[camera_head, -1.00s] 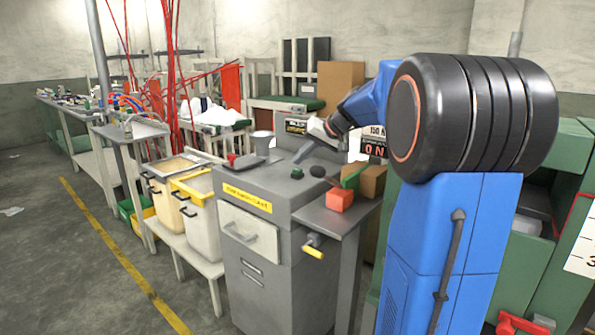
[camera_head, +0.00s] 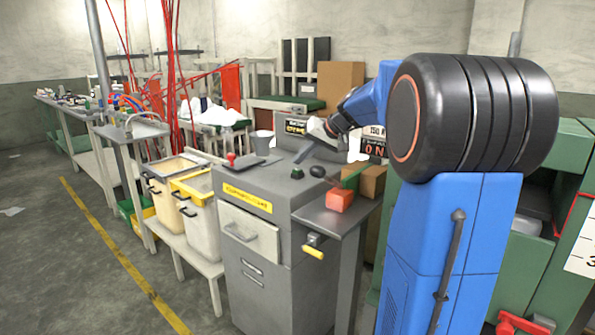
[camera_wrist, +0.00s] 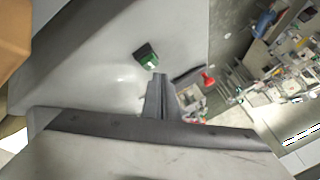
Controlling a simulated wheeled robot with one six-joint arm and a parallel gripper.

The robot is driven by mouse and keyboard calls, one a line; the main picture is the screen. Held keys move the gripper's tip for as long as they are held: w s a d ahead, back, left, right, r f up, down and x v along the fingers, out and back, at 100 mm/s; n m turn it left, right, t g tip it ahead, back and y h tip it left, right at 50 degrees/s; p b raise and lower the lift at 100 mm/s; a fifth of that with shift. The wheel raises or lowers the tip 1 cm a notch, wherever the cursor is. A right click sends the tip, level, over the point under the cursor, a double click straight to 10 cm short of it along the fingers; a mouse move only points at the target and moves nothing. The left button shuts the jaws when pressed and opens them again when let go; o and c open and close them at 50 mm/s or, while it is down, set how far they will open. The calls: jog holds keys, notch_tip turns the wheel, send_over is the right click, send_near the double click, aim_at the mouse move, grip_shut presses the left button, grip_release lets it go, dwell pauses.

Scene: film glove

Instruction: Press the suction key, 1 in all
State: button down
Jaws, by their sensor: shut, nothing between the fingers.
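A small green key (camera_head: 297,172) stands on top of the grey machine cabinet (camera_head: 238,254). It also shows in the wrist view (camera_wrist: 147,56), as a dark block with a bright green face. No readable label marks it as the suction key. My gripper (camera_head: 303,155) is shut and empty, its narrow dark fingers pointing down above the cabinet top, close to the green key in the picture. In the wrist view the fingertips (camera_wrist: 159,77) lie just below and right of the key, with a gap between them. A small yellow-lettered display (camera_head: 296,127) stands behind.
A red knob (camera_head: 232,157) stands left on the cabinet top. A dark round knob (camera_head: 317,171), an orange-red block (camera_head: 339,199) and a cardboard box (camera_head: 370,182) are on the right. A grey cup (camera_head: 262,141) stands at the back.

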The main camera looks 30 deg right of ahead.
jog(key=shift+f, duration=0.2)
jog(key=shift+f, duration=0.2)
jog(key=shift+f, duration=0.5)
dwell(1.1)
dwell(0.3)
jog(key=shift+r, duration=0.9)
jog(key=shift+r, duration=0.15)
notch_tip(320, 180, up, 5)
jog(key=shift+f, duration=0.15)
dwell(0.9)
